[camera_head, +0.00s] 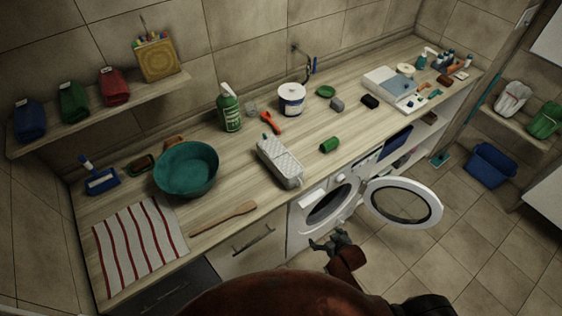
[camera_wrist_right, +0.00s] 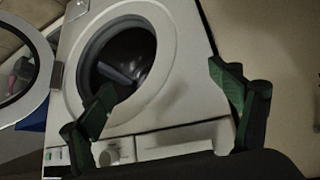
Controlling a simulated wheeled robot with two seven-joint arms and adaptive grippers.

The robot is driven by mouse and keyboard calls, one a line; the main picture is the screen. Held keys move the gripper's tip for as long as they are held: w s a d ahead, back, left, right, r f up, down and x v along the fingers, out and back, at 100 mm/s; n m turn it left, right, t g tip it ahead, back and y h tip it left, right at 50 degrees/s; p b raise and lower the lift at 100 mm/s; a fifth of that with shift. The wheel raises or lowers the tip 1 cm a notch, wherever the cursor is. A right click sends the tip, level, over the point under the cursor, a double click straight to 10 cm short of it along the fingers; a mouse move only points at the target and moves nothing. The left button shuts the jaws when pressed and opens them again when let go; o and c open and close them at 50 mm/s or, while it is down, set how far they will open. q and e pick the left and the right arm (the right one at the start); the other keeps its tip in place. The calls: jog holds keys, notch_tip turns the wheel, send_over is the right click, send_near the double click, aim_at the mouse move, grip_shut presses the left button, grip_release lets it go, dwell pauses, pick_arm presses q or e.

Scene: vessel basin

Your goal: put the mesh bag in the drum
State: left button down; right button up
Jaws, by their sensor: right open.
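The white, dotted, mesh-like bag (camera_head: 280,163) lies on the wooden counter above the washing machine, apart from my gripper. The washing machine drum (camera_head: 331,203) is open at the front, with its round door (camera_head: 403,202) swung out to the right. In the right wrist view the drum (camera_wrist_right: 120,60) shows a grey fin inside and no bag that I can make out; part of the opening is hidden by a finger. My right gripper (camera_head: 329,241) is open and empty, low in front of the machine. Its two green fingers spread before the machine front in the wrist view (camera_wrist_right: 160,78). My left gripper is out of view.
A green can (camera_head: 330,145) and red-handled tool (camera_head: 270,123) lie near the bag. A wooden spatula (camera_head: 224,218), teal basin (camera_head: 186,169) and striped cloth (camera_head: 139,245) are to its left. The open door stands over the floor, close to my right gripper.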

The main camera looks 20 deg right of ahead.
jog(key=w+a+r+t+y+p, duration=0.1)
jog(key=w+a+r, duration=0.15)
jog(key=r, duration=0.55)
jog(key=w+a+r+t, duration=0.1)
jog(key=w+r, duration=0.2)
jog(key=r, duration=0.6)
jog(key=n+t+y, duration=0.2)
jog(key=t+y, duration=0.2)
jog(key=t, duration=0.1)
send_near(285, 161)
jog(key=shift+w+f+p, duration=0.15)
jog(key=shift+w+f, duration=0.25)
jog(key=shift+f, duration=0.2)
jog(key=shift+w+f+p, duration=0.15)
jog(key=shift+w+f, duration=0.25)
jog(key=shift+f, duration=0.25)
jog(key=shift+w+a+r, duration=0.25)
jog(key=shift+w+a, duration=0.05)
jog(key=shift+w, duration=0.3)
jog(key=x, duration=0.4)
jog(key=p+x, duration=0.1)
jog(key=x, duration=0.1)
jog(key=shift+a+r, duration=0.3)
jog(key=shift+r, duration=0.05)
jog(key=shift+w+a+f, duration=0.15)
jog(key=shift+w, duration=0.25)
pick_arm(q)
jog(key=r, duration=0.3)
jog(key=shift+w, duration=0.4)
